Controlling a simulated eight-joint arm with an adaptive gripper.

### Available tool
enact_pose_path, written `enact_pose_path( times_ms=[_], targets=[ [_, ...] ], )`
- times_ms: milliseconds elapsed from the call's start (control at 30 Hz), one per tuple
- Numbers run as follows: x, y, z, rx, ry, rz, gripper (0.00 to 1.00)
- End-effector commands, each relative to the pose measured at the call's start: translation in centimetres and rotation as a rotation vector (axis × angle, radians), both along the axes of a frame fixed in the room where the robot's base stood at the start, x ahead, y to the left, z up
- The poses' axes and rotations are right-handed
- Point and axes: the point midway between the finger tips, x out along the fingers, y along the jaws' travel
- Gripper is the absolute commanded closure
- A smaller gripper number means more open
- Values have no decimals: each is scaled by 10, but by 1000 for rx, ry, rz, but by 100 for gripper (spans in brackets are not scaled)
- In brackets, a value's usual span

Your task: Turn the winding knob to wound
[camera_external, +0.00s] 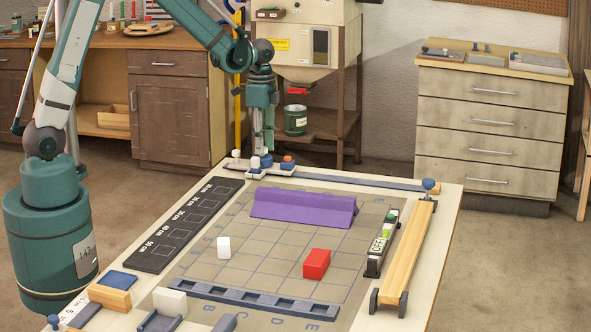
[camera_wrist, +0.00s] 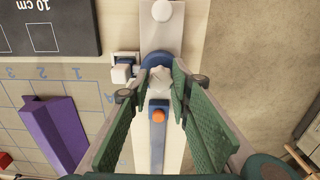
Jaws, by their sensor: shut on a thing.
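The winding knob (camera_wrist: 160,80) is a pale, lobed knob on a round blue base (camera_wrist: 157,60), seen in the middle of the wrist view. My gripper (camera_wrist: 163,76) points down over it, with its green fingers on both sides, shut on the knob. In the external view my gripper (camera_external: 264,151) is at the far edge of the table, over the blue base (camera_external: 267,161). The knob is mostly hidden there by the fingers. I cannot read any wound mark or tell the knob's angle.
Beside the knob are an orange button (camera_wrist: 158,115), a white block (camera_wrist: 121,73) and a round white knob (camera_wrist: 162,11). A purple ridge (camera_external: 302,208), a red block (camera_external: 316,263) and a white block (camera_external: 224,247) stand on the gridded mat. A wooden lath (camera_external: 407,250) lies at right.

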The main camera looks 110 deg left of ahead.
Motion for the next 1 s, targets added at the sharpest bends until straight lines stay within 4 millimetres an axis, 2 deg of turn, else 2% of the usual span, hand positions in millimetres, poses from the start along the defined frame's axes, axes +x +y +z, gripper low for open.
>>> enact_pose_path(
  times_ms=[1000],
  targets=[
    [0, 1, 0, 1, 0, -943, 91]
  ],
)
